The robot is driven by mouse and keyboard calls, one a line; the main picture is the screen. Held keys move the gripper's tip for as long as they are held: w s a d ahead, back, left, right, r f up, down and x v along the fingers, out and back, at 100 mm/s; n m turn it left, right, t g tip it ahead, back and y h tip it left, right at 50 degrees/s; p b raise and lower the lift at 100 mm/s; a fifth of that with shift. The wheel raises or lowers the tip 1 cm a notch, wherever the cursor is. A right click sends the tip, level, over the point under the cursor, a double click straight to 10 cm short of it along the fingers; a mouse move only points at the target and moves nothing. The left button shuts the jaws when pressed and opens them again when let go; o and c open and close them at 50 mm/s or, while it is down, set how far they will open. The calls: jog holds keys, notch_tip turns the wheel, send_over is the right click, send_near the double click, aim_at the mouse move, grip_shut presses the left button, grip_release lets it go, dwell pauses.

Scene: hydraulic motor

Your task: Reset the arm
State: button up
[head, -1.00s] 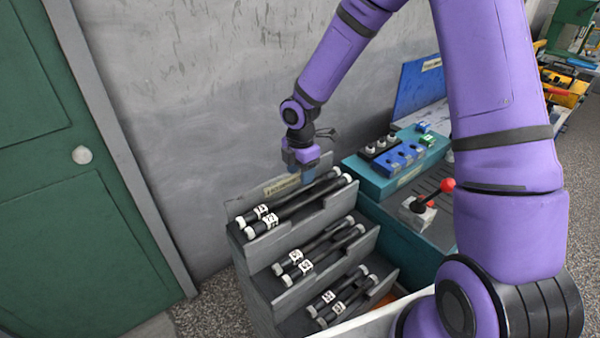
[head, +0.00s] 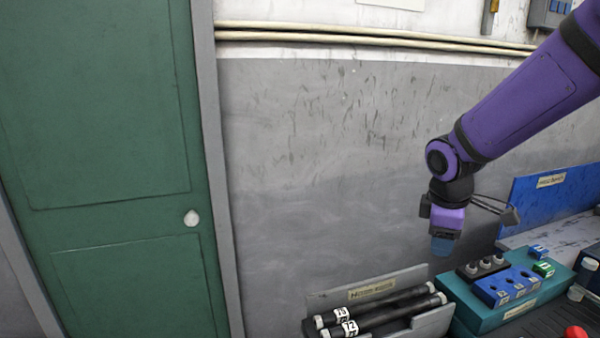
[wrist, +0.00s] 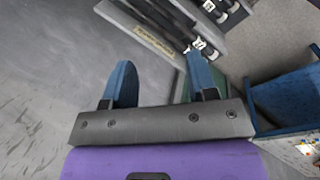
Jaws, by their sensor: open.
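My purple arm comes in from the upper right in the head view. My gripper (head: 442,246) hangs pointing down in front of the grey wall, above the right end of the stepped rack. In the wrist view its two blue fingers (wrist: 160,85) stand apart with nothing between them. The rack (head: 432,325) holds black rods with white ends and numbered labels; two rods (head: 385,312) show on its top step. The gripper is apart from the rack and the rods.
A teal bench block (head: 480,318) with a blue piece (head: 508,287) and a small green piece (head: 543,269) stands right of the rack. A blue panel (head: 545,205) rises behind it. A red knob (head: 576,332) is at the lower right. A green door (head: 120,200) is at left.

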jog(key=s+d+r+m+t+y, duration=0.1)
jog(key=s+r+m, duration=0.5)
jog(key=s, duration=0.4)
jog(key=s+d+r+m+t, duration=0.1)
jog(key=s+r+m+t, duration=0.1)
jog(key=s+r+m, duration=0.4)
jog(key=s, duration=0.4)
jog(key=shift+s+d+r+y, duration=0.2)
jog(key=shift+s+y, duration=0.2)
